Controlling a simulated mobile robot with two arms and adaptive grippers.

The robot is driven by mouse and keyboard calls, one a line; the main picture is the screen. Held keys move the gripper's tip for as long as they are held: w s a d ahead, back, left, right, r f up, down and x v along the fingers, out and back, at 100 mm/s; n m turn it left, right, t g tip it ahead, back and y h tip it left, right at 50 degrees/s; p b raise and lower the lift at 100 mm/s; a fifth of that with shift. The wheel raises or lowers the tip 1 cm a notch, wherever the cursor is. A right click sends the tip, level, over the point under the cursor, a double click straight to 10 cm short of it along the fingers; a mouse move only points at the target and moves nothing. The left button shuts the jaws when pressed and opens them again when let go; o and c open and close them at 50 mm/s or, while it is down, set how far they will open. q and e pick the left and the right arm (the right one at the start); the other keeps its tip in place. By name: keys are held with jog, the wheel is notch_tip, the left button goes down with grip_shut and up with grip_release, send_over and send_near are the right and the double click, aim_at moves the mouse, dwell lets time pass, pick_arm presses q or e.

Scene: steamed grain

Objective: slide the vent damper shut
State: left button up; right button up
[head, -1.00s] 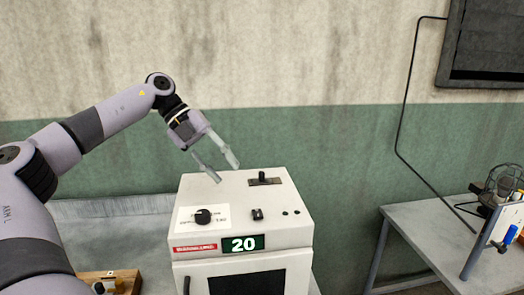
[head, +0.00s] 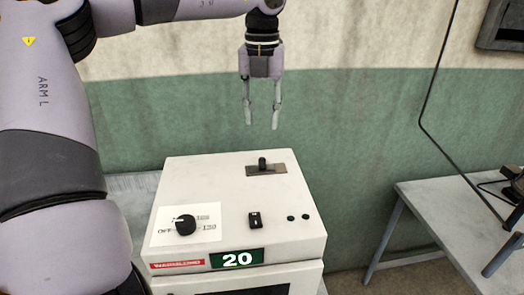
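The vent damper is a small black knob (head: 262,163) on a dark slotted plate (head: 267,170) at the back of the white steamer's top (head: 195,180). The knob stands left of the middle of its plate. My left gripper (head: 262,125) hangs fingers down above the knob, clear of it. Its two fingers are apart with nothing between them. My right gripper does not show.
A grey side table (head: 440,215) stands at the right.

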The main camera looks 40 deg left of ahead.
aim_at(262, 158)
pick_arm(q)
notch_tip(262, 158, down, 10)
jog(key=shift+w+a+r+p, duration=0.1)
jog(key=shift+r+p, duration=0.05)
jog(key=shift+p, duration=1)
jog(key=shift+f, duration=0.65)
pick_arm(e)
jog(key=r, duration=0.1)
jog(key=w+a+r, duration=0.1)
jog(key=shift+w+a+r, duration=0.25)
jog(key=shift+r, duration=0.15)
pick_arm(q)
jog(key=shift+c, duration=0.5)
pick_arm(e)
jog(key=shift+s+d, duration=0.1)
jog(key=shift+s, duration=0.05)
pick_arm(q)
jog(key=shift+c, duration=0.6)
grip_shut()
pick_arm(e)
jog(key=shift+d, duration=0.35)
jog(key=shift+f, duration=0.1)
